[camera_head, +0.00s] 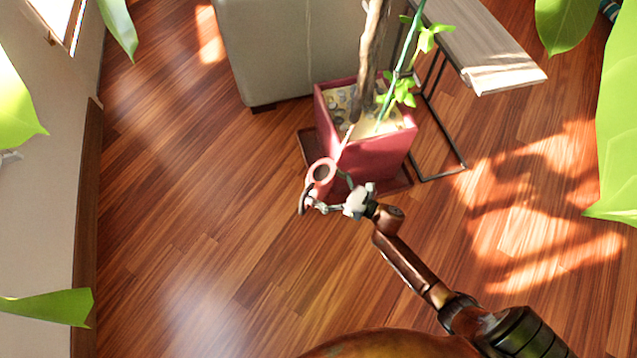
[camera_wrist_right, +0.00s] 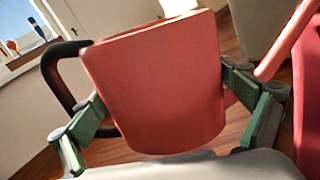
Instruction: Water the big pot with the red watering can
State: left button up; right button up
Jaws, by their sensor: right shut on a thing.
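The big pot (camera_head: 370,155) is a square red planter holding a trunk and green leaves, with pebbly soil. It stands on a dark saucer (camera_head: 402,184). The red watering can (camera_head: 321,171) is at its near-left side, with its thin spout (camera_head: 344,148) reaching over the pot's rim in the head view. My right gripper (camera_head: 335,203) is shut on the can's body. In the wrist view the can (camera_wrist_right: 155,85) sits between the green finger pads of the gripper (camera_wrist_right: 165,110), its dark handle on the left, the pot (camera_wrist_right: 308,95) at the right edge. No water shows.
A beige sofa (camera_head: 275,50) stands behind the pot. A side table with a light top (camera_head: 480,45) and thin black legs is at its right. Large leaves hang near the head camera. The wooden floor (camera_head: 200,200) at left is clear up to the wall.

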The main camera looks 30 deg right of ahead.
aim_at(318, 177)
jog(key=shift+d+f, duration=0.1)
jog(key=shift+f, duration=0.2)
jog(key=shift+r, duration=0.1)
pick_arm(q)
jog(key=shift+w+r+p, duration=0.25)
jog(key=shift+r+p, duration=0.4)
jog(key=shift+r, duration=0.15)
pick_arm(e)
jog(key=shift+a+r+m, duration=0.2)
jog(key=shift+r+m, duration=0.3)
jog(key=shift+r, duration=0.3)
jog(key=shift+r, duration=0.1)
pick_arm(q)
jog(key=shift+w+r+p, duration=0.2)
jog(key=shift+r+p, duration=0.25)
jog(key=shift+r, duration=0.1)
jog(key=shift+w+r+p, duration=0.15)
jog(key=shift+r+p, duration=0.3)
jog(key=shift+r, duration=0.05)
pick_arm(e)
jog(key=shift+a+r+m, duration=0.2)
jog(key=shift+r+m, duration=0.2)
jog(key=shift+r, duration=0.65)
pick_arm(q)
jog(key=shift+w+r+p, duration=0.2)
jog(key=shift+r+p, duration=0.4)
jog(key=shift+r, duration=0.15)
pick_arm(e)
jog(key=shift+r+m, duration=0.4)
jog(key=shift+r, duration=0.35)
